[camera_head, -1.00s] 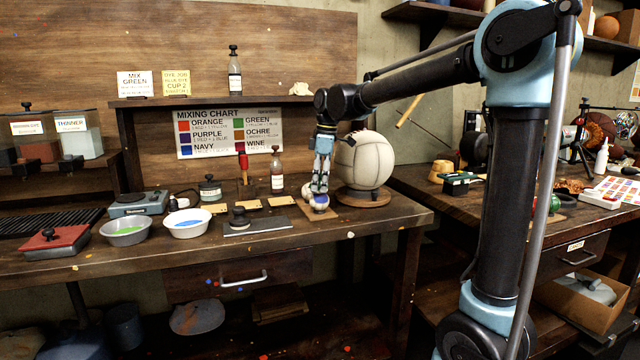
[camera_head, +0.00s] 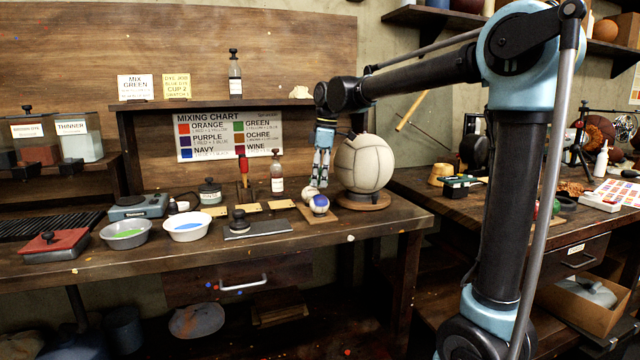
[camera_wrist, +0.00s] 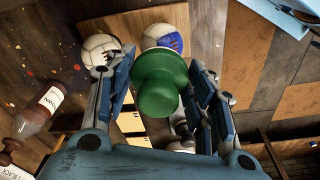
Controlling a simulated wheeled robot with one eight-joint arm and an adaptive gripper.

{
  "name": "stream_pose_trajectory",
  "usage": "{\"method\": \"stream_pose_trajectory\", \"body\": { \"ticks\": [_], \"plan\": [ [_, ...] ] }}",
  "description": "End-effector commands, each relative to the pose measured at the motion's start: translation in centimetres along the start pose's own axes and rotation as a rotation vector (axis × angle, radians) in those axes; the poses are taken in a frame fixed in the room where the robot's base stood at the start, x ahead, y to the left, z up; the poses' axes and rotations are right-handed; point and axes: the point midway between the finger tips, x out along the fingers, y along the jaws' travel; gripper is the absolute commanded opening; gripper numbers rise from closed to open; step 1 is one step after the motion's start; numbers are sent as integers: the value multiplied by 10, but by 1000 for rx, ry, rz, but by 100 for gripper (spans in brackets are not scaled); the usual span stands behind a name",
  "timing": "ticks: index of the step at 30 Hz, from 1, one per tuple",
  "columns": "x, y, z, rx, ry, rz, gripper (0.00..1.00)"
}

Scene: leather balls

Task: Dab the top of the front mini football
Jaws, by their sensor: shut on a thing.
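The front mini football (camera_head: 319,204), white with a blue patch, sits on a small wooden board (camera_head: 306,216) on the bench. It also shows in the wrist view (camera_wrist: 160,36), partly covered by what I hold. A second mini football (camera_head: 308,193), white, is just behind it, and shows at upper left in the wrist view (camera_wrist: 100,50). My gripper (camera_head: 319,180) is above the two balls, pointing down and clear of the front one. It is shut on a green dabber (camera_wrist: 160,85) with a rounded knob and wide collar, best seen in the wrist view.
A large white ball (camera_head: 364,163) on a round wooden stand (camera_head: 362,201) is close on the right. The bench front is fairly clear.

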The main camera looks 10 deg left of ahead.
Motion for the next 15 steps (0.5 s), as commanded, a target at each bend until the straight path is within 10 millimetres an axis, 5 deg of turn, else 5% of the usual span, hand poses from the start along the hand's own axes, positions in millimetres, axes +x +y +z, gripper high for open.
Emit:
{"method": "stream_pose_trajectory", "body": {
  "ticks": [15],
  "plan": [
    [-34, 0, -4, 0, 0, 0, 31]
  ]
}}
